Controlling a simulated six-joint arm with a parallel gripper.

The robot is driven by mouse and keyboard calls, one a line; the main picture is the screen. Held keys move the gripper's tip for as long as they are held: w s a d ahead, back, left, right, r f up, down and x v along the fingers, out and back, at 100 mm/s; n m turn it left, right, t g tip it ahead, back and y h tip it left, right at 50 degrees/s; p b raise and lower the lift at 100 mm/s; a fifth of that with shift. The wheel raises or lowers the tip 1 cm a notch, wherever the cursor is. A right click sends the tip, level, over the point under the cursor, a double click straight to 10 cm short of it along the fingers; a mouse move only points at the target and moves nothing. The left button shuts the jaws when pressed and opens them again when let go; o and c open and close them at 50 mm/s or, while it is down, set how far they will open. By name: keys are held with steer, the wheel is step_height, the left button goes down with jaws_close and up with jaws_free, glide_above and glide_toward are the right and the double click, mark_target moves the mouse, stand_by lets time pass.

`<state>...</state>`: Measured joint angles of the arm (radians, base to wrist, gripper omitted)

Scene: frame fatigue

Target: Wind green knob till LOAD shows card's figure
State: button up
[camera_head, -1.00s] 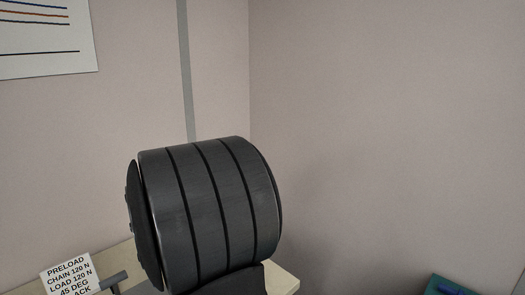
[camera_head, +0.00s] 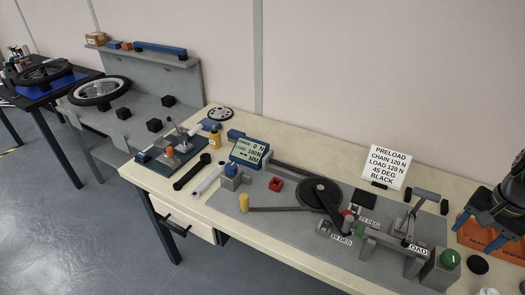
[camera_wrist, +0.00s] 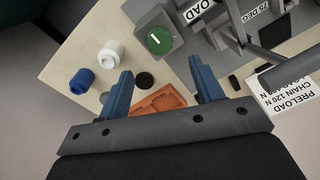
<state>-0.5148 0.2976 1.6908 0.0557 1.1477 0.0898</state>
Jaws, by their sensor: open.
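The green knob (camera_head: 450,258) sits on a grey block at the right end of the test rig. In the wrist view the green knob (camera_wrist: 159,40) shows a pale line across its face. My gripper (camera_wrist: 160,73) is open and empty, its blue fingers apart, with the knob beyond the fingertips. In the head view the blue fingers show at the right edge, above and right of the knob. The display (camera_head: 249,152) appears to read CHAIN 0 N and LOAD 100 N. The card (camera_head: 386,166) reads PRELOAD, CHAIN 120 N, LOAD 120 N, 45 DEG, BLACK.
An orange tray (camera_wrist: 158,107) lies below my gripper. A black disc (camera_wrist: 145,79), a white knob (camera_wrist: 110,54) and a blue knob (camera_wrist: 82,82) stand near the bench edge. A lever with a black handle (camera_head: 426,194) rises left of the tray.

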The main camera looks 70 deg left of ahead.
stand_by(0.6)
step_height(320, 180, up, 8)
steer(key=n, duration=0.2)
glide_toward(454, 255)
steer(key=shift+n, duration=0.4)
steer(key=f, duration=0.9)
steer(key=shift+s+a, duration=0.2)
steer(key=c, duration=1)
steer(key=shift+m, duration=2.3)
steer(key=o, duration=1)
